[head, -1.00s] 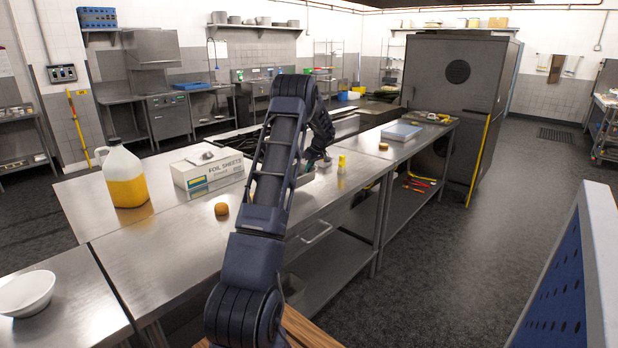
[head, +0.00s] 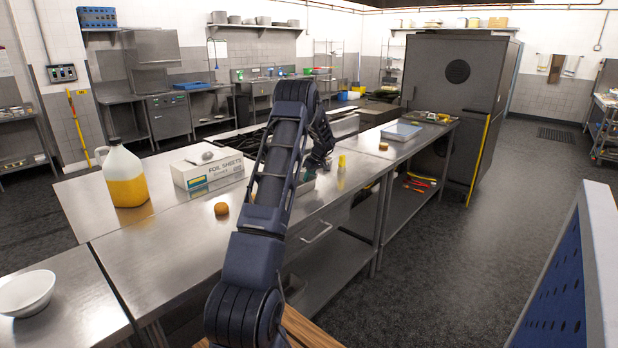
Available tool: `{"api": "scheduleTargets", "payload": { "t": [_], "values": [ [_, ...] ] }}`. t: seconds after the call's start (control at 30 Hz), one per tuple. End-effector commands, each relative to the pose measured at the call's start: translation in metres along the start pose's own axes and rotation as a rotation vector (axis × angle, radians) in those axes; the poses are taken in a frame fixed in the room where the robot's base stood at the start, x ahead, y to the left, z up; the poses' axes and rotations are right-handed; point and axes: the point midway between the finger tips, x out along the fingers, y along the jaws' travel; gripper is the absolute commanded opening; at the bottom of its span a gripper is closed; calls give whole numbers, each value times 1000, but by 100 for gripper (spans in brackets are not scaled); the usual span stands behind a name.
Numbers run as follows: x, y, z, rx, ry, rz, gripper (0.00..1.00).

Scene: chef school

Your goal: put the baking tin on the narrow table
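My arm reaches away over the middle steel table (head: 165,260). My gripper (head: 322,163) is at its far end, low over the table's right part. It is small and dark here, and I cannot tell whether its fingers are open or shut. A small grey piece (head: 308,178) shows just beside my arm, under the gripper. It may be the baking tin, but my arm hides most of it. I cannot tell whether the gripper touches it. Several steel tables stand in view, and I cannot tell for sure which is the narrow one.
A foil sheets box (head: 208,170), a jug of yellow liquid (head: 124,177), a round brown item (head: 221,209) and a yellow item (head: 342,162) stand near my arm. A white bowl (head: 27,291) is front left. A pale blue-topped box (head: 402,131) lies on the right table (head: 428,136).

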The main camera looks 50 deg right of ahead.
Motion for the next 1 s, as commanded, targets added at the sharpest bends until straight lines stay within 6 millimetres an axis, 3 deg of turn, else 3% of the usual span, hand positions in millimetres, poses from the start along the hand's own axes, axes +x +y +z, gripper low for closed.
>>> {"api": "scheduleTargets", "payload": {
  "t": [0.37, 0.8, 1.0],
  "values": [
    [-10, 0, -1, 0, 1, 2, 24],
    [-89, 0, -1, 0, 1, 2, 24],
    [-114, 0, -1, 1, 0, 1, 24]
  ]
}}
